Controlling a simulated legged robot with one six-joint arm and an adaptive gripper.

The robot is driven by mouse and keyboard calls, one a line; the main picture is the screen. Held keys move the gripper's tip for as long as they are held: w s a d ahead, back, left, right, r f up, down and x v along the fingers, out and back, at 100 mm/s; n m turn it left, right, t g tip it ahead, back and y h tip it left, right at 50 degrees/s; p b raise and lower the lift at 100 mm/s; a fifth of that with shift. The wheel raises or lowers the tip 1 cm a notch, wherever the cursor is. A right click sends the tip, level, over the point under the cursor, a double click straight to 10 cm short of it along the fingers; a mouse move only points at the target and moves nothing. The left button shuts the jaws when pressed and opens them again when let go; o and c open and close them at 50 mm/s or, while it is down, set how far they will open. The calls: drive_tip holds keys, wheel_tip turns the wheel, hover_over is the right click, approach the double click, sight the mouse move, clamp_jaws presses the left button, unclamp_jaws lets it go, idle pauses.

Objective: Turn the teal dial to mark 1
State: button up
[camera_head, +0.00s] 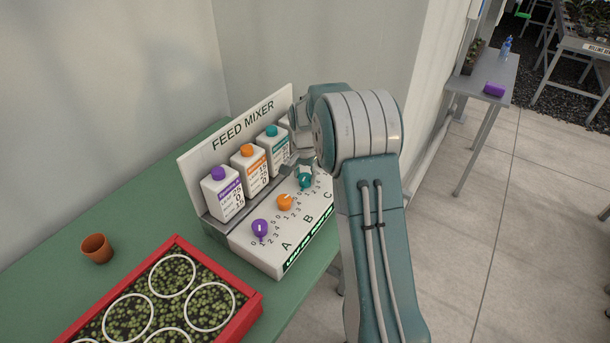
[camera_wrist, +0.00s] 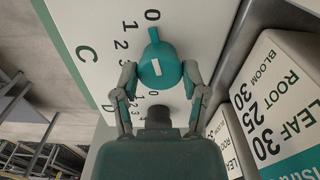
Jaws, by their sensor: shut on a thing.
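The teal dial (camera_head: 305,181) is on the sloping front of the white feed mixer (camera_head: 263,247), in row C. In the wrist view the round teal dial (camera_wrist: 160,72) has a white line on its face, and its narrow tab points up at the mark 0. Marks 1, 2 and 3 curve down to the left of it. My gripper (camera_wrist: 160,76) has one finger on each side of the dial and is shut on it. In the head view my arm hides most of the gripper.
An orange dial (camera_head: 285,202) and a purple dial (camera_head: 260,228) sit on the same panel. Feed bottles with purple, orange and teal caps stand behind them. A terracotta pot (camera_head: 97,248) and a red tray (camera_head: 248,304) of small plants are on the green table (camera_head: 58,246).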

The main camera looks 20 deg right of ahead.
sight(305, 176)
drive_tip(key=shift+n, duration=2.6)
drive_tip(key=shift+w, duration=0.1)
drive_tip(key=o, duration=1.2)
drive_tip(key=shift+f, duration=0.1)
drive_tip(key=shift+c, duration=0.2)
wheel_tip(305, 176, up, 12)
